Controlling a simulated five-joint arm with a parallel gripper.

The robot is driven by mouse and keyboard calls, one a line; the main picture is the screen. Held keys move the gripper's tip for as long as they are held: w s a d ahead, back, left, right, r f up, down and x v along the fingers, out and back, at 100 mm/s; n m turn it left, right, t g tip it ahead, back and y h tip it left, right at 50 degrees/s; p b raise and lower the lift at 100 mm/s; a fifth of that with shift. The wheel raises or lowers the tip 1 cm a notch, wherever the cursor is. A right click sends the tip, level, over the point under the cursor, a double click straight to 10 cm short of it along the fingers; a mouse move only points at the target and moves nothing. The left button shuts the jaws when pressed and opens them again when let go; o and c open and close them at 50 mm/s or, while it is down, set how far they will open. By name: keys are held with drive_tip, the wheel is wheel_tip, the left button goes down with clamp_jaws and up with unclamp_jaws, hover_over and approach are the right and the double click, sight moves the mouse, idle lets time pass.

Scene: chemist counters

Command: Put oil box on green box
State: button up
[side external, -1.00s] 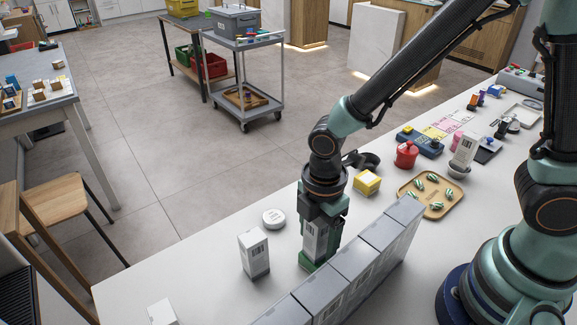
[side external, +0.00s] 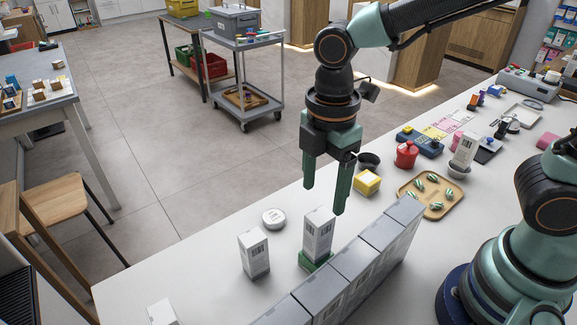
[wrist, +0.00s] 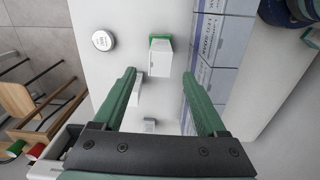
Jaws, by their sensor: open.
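A white upright carton with a barcode, which looks like the oil box (side external: 318,232), stands on top of the low green box (side external: 314,262). In the wrist view the white carton (wrist: 158,60) covers most of the green box (wrist: 160,39), whose green edge shows at its top. My gripper (side external: 324,201) is above the carton, fingers apart and pointing down, holding nothing. In the wrist view the open fingers (wrist: 159,74) frame the area around the carton. The carton's printed name is not readable.
A similar white carton (side external: 254,253) and a round white tin (side external: 274,219) stand to the left. A row of grey boxes (side external: 352,261) runs close on the right. A yellow box (side external: 366,183) and a wooden tray (side external: 442,208) lie beyond. The counter's near-left area is mostly clear.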

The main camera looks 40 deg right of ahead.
drive_tip(key=d+r+m+t, duration=0.2)
drive_tip(key=d+r+m, duration=0.1)
drive_tip(key=d+m, duration=0.5)
drive_tip(key=d+r+m+t, duration=0.3)
drive_tip(key=d+r+m, duration=0.1)
drive_tip(key=d+m, duration=0.4)
drive_tip(key=shift+w+m+t, duration=0.25)
drive_tip(key=shift+m+t, duration=0.05)
drive_tip(key=shift+m, duration=0.6)
drive_tip(key=shift+a, duration=0.1)
